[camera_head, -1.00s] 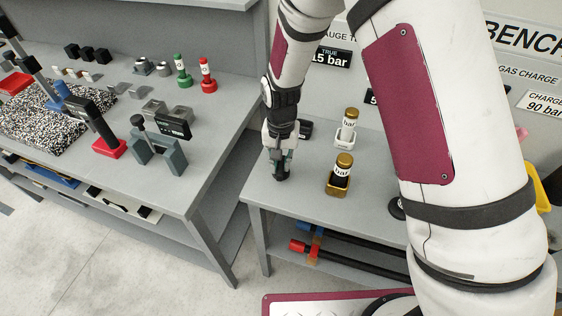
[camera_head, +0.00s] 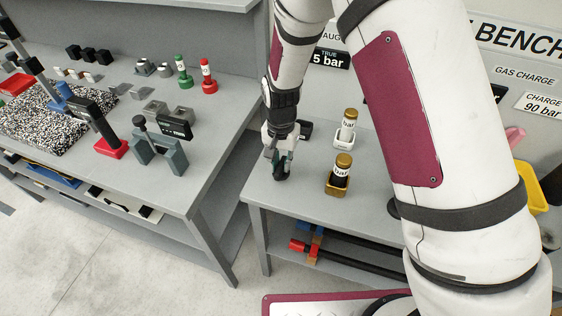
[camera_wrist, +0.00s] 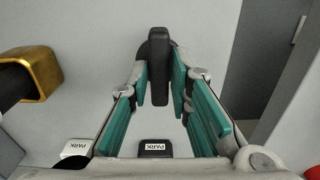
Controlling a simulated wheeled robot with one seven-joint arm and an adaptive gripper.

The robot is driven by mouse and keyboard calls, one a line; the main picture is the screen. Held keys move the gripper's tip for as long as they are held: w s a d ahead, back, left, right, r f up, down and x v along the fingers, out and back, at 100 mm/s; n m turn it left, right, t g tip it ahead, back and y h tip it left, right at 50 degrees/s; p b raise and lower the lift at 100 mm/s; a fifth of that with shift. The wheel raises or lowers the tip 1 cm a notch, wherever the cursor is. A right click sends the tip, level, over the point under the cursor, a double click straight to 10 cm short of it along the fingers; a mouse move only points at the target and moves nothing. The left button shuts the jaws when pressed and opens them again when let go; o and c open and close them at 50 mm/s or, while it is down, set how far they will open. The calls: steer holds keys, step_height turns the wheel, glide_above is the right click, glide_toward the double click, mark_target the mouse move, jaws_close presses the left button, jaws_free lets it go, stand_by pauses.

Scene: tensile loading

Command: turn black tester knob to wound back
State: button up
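The black tester knob (camera_wrist: 157,68), a bar-shaped handle on a round black base, stands at the top centre of the wrist view. In the head view my gripper (camera_head: 280,165) points down at the near left part of the right-hand bench (camera_head: 300,205). The dark knob (camera_head: 281,175) shows at its fingertips, partly covered by them. The knob's markings cannot be read.
Brass-capped gauges stand in a brass holder (camera_head: 337,184) and a white holder (camera_head: 343,141) to the right. A black PARK block (camera_wrist: 155,148) and a white PARK block (camera_wrist: 76,149) lie near my gripper. The left bench (camera_head: 205,185) is across a narrow gap.

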steer(key=shift+o, duration=0.7)
step_height(320, 180, up, 12)
stand_by(0.4)
step_height(320, 180, up, 9)
steer(key=t, duration=0.1)
glide_above(281, 165)
steer(key=s+d, duration=0.3)
steer(key=d, duration=0.2)
steer(key=s+d+r+n+t+y, duration=0.1)
steer(key=s+d+r+n, duration=0.1)
steer(key=s+d+r, duration=0.4)
steer(key=s+d+r+n+t, duration=0.1)
steer(key=s+d+r, duration=0.2)
steer(key=s, duration=0.3)
steer(key=s+d+r+n+t+h, duration=0.1)
steer(key=s+d+r+t, duration=0.1)
steer(key=s+d+r, duration=0.2)
steer(key=s, duration=0.3)
steer(key=shift+s+r+t, duration=0.15)
steer(key=shift+r+t, duration=0.1)
steer(key=shift+t, duration=0.05)
